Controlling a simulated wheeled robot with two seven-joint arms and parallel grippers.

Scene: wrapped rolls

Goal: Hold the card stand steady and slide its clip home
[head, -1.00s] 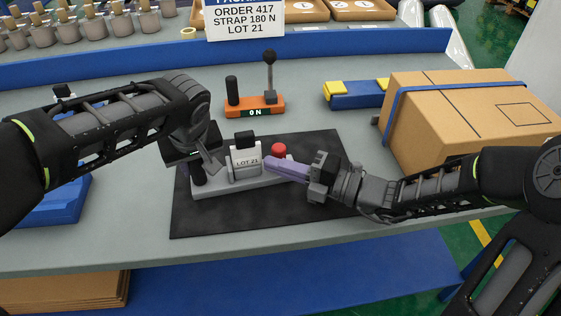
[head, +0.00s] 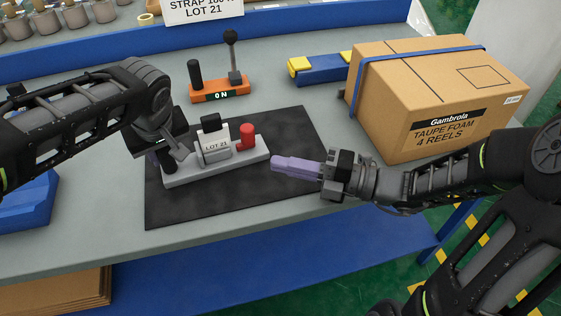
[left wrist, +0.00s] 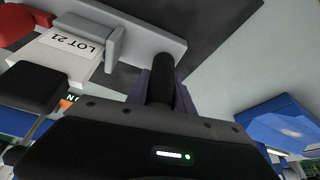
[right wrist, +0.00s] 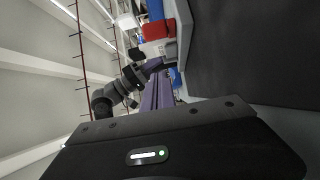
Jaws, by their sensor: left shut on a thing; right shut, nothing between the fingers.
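The card stand (head: 190,173) is a pale grey base on a dark mat. It carries a white block marked LOT 21 (head: 216,147) with a black top, a red upright piece (head: 247,138) at its right end and a black post at its left end. My left gripper (head: 172,158) is shut on that post; the left wrist view shows the post (left wrist: 161,75) between its fingers. My right gripper (head: 273,163) is shut and empty, its purple fingers pointing left, a small gap right of the stand's red end. I cannot tell which part is the clip.
The dark mat (head: 235,190) has bare room in front of the stand. Behind stands an orange device (head: 219,92) reading 0 N with a lever. A strapped cardboard box (head: 435,110) stands at right, and a blue and yellow block (head: 320,68) sits beside it.

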